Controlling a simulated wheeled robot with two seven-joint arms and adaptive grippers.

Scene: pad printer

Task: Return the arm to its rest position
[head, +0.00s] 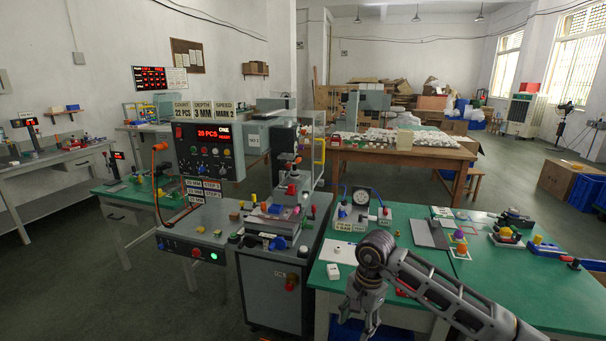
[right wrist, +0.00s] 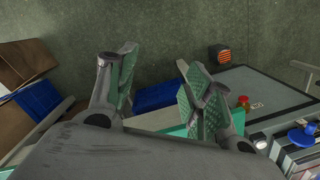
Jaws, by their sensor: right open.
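My right arm comes in from the lower right in the head view. Its gripper (head: 362,312) hangs fingers down in front of the green table's (head: 540,295) near left corner. In the right wrist view the right gripper (right wrist: 158,95) has its two green-padded fingers spread wide apart. Nothing is between them. My left gripper is not in the head view. The pad printer (head: 270,215) stands left of the right gripper, with its control panel (head: 208,150) lit. The gripper looks apart from the printer.
A white block (head: 333,271), a pressure gauge unit (head: 360,205) and several coloured parts sit on the green table. A blue bin (head: 375,331) is low beneath the table edge. A wooden table (head: 400,155) stands behind. Open floor (head: 90,270) lies to the left.

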